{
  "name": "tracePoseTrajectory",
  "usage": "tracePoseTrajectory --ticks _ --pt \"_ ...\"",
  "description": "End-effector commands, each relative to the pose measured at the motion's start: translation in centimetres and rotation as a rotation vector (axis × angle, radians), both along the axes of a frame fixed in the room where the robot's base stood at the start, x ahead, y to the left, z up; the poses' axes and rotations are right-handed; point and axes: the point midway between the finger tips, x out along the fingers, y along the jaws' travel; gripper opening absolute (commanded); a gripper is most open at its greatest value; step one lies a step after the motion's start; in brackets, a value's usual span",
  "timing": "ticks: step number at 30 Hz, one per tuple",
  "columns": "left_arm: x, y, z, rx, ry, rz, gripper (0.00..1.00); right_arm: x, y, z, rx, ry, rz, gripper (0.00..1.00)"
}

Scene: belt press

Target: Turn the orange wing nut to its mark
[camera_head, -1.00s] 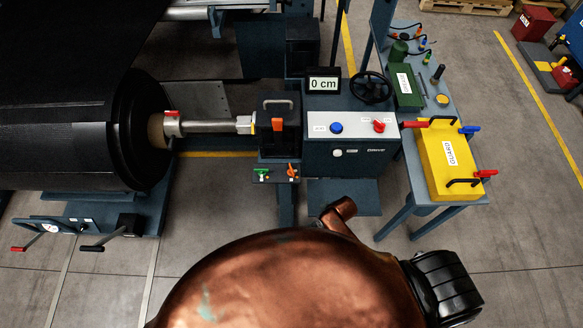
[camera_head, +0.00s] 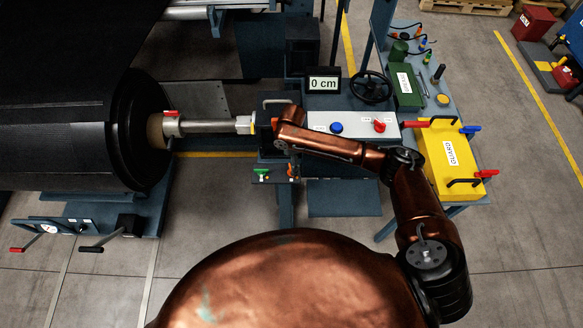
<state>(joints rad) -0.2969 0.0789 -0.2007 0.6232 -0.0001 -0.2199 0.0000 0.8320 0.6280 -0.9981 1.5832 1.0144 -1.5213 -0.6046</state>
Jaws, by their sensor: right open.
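The small orange wing nut (camera_head: 293,171) sits on a little bracket at the front of the dark machine, right of a matching green wing nut (camera_head: 261,174). Its upper part is partly hidden by my right arm. My right gripper (camera_head: 287,153) hangs just above the orange wing nut, at the end of the copper arm. It is open; its fingers are small and dark, and I cannot tell whether they touch the nut. The nut's mark is too small to make out. My left gripper is out of view.
Behind my right arm stands a control panel with a blue button (camera_head: 336,128), a red knob (camera_head: 379,126) and a display (camera_head: 323,84) reading 0 cm. A black handwheel (camera_head: 371,87) is behind it. The roller (camera_head: 75,125) fills the left.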

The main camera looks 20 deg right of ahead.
Motion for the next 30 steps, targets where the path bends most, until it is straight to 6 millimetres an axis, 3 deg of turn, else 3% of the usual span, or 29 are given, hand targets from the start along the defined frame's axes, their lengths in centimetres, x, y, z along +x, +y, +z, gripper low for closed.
tracePoseTrajectory --ticks 5,19,30 --pt "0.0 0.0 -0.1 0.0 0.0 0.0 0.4 0.5 -0.6 0.0 -0.018 0.006 0.014 0.64" --pt "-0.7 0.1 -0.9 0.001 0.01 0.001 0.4 0.5 -0.5 -6.5 -0.015 0.005 0.012 0.64" --pt "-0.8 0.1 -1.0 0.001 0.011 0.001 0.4 0.5 -0.5 -7.2 -0.015 0.003 0.013 0.64"
